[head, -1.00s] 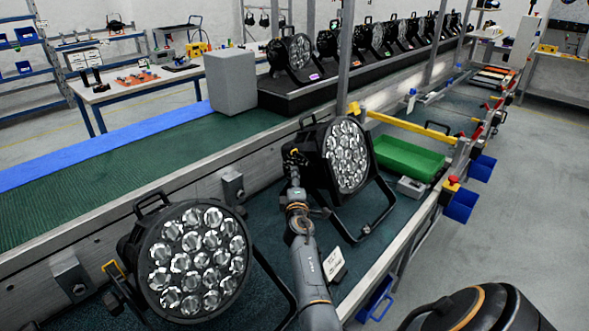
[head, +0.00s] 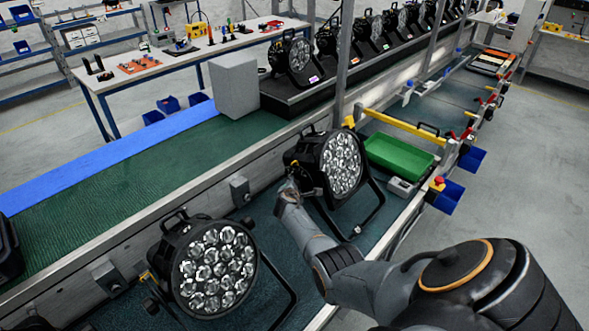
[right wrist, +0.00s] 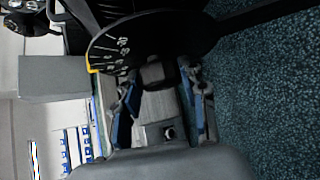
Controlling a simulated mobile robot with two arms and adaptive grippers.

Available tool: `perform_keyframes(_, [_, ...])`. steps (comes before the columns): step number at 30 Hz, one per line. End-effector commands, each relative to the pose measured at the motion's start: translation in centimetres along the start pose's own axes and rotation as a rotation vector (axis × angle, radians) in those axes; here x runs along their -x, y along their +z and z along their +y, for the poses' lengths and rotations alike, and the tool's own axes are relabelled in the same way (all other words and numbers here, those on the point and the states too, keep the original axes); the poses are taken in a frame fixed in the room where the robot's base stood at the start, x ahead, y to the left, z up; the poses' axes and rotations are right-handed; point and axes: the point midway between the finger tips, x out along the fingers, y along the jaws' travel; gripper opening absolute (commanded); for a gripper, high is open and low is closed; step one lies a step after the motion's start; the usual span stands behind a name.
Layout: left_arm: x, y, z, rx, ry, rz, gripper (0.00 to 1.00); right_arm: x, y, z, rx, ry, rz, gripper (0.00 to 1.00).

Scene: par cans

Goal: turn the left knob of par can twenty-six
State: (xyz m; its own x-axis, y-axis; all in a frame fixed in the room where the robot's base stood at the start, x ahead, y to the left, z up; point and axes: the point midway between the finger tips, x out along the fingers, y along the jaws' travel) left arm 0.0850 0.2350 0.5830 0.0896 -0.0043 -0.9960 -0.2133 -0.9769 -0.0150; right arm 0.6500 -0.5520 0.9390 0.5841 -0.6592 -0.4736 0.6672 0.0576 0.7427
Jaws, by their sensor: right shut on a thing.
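Two black par cans with round faces of several clear lenses stand on the green bench lane, a far one (head: 341,165) and a near one (head: 214,268). No number is readable on either. My right arm reaches in from the lower right to the left side of the far par can. My right gripper (head: 289,187) is small and partly hidden there. In the right wrist view, the gripper (right wrist: 160,86) is shut on a dark knob (right wrist: 157,72) at the side of the par can's body (right wrist: 150,38). My left gripper is not in view.
A green tray (head: 398,157) and a yellow bar (head: 400,124) lie beyond the far par can. A grey box (head: 234,86) stands on the green conveyor (head: 130,180). More par cans line the raised belt behind. Blue bins hang at the right edge.

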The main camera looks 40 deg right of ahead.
Motion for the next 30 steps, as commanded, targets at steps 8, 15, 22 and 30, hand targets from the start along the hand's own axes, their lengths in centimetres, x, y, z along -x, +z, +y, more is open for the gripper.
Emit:
perform_keyframes(8, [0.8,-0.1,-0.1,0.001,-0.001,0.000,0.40,-0.2,0.1,0.5,0.182,-0.184,-0.003,0.11])
perform_keyframes(15, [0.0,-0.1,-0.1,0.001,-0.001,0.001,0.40,-0.2,0.0,0.4,0.273,-0.275,-0.002,0.11])
perform_keyframes(22, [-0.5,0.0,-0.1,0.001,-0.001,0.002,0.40,-0.2,-0.1,0.5,0.320,-0.320,-0.001,0.11])
perform_keyframes(30, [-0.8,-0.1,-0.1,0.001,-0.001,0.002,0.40,-0.2,0.0,0.5,0.348,-0.350,-0.002,0.11])
